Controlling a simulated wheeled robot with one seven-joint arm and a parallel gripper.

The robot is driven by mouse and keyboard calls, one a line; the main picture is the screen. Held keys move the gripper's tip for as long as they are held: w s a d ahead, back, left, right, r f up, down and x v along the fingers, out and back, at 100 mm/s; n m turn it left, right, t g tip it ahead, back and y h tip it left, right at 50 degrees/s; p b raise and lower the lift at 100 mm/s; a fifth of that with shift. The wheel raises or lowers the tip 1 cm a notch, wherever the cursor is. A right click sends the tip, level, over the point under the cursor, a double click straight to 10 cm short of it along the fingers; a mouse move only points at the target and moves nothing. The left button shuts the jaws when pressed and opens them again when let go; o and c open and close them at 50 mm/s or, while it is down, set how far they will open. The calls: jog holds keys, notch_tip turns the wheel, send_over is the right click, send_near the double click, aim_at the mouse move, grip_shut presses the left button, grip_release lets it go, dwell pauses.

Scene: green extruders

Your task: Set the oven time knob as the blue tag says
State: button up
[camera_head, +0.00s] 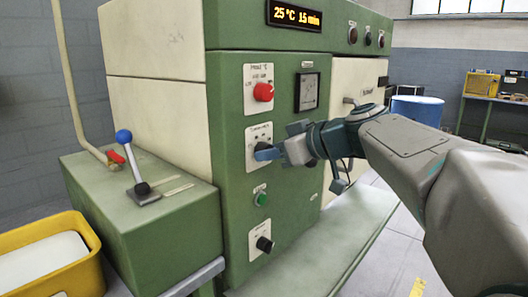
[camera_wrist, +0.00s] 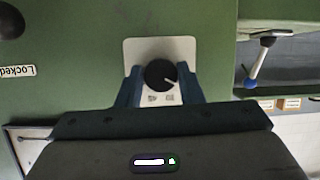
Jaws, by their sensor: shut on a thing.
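My gripper (camera_head: 264,153) is at the middle control plate on the front of the green machine. In the wrist view its blue fingers (camera_wrist: 161,84) stand on either side of a black knob (camera_wrist: 159,73), shut on it. The knob has a white pointer line toward the lower right and sits on a white plate (camera_wrist: 135,50). In the head view the fingers mostly hide this knob, and the plate (camera_head: 259,131) has lettering too small to read surely. The display (camera_head: 294,15) reads 25 °C 15 min. I cannot make out a blue tag in either view.
A red knob (camera_head: 263,92) is above my gripper; a green button (camera_head: 262,199) and another black knob (camera_head: 264,244) are below. A blue-ball lever (camera_head: 124,137) and a yellow bin (camera_head: 52,250) are at the left. A dark gauge (camera_head: 307,92) is close to my wrist.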

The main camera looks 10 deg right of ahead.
jog(key=m+y, duration=0.2)
jog(key=m, duration=0.4)
jog(key=m+y+b, duration=0.1)
jog(key=m+y, duration=0.2)
jog(key=m, duration=0.4)
jog(key=m+t+y+b, duration=0.1)
jog(key=m+y, duration=0.2)
jog(key=m, duration=0.3)
jog(key=shift+w+d+f+m, duration=0.1)
jog(key=shift+d+f+m, duration=0.05)
jog(key=shift+f+m, duration=0.2)
jog(key=shift+m, duration=0.25)
dwell(0.4)
jog(key=o, duration=1)
jog(key=shift+f, duration=0.1)
jog(key=shift+c, duration=0.2)
